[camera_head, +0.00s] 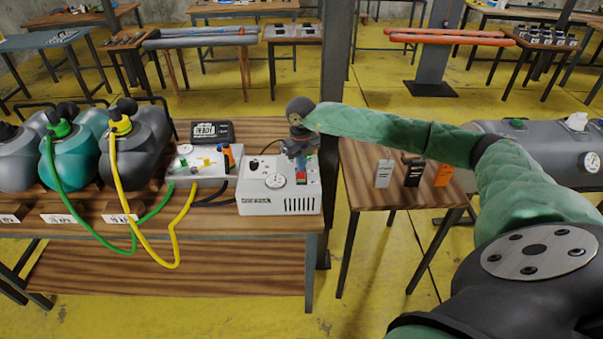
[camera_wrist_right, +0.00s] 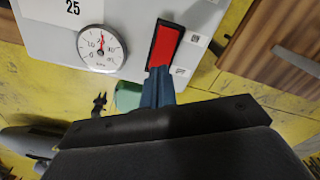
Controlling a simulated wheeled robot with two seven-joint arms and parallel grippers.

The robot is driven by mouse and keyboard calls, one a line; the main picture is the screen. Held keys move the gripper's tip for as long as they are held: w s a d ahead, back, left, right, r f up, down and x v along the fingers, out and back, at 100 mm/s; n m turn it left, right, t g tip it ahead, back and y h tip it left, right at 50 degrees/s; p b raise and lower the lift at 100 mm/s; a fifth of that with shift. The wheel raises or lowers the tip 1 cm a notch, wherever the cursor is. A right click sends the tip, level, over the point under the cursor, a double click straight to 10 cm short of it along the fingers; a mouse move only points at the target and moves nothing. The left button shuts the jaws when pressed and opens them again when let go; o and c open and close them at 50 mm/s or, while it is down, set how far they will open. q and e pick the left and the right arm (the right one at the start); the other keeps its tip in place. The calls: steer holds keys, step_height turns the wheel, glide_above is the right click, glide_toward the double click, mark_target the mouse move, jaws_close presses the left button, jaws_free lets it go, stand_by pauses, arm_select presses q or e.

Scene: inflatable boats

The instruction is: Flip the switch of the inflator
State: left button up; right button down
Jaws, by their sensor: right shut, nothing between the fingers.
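The inflator (camera_head: 268,205) is a white box with a round gauge, standing on the wooden workbench in the head view. Its red rocker switch (camera_head: 301,177) shows on the top face near the right side. In the right wrist view the red switch (camera_wrist_right: 166,45) sits in a black frame beside the gauge (camera_wrist_right: 101,48). My right gripper (camera_head: 300,160) is above the switch, pointing down. In the right wrist view its blue-grey fingers (camera_wrist_right: 157,85) are together and empty, at the switch's near end. I cannot tell whether they touch it. My left gripper is not in view.
A grey valve box (camera_head: 205,165) with coloured valves stands left of the inflator. Green and yellow hoses run from the tanks (camera_head: 140,140) on the left and hang over the front edge. A small table (camera_head: 375,195) with upright tags stands to the right.

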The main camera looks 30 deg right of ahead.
mark_target(301, 176)
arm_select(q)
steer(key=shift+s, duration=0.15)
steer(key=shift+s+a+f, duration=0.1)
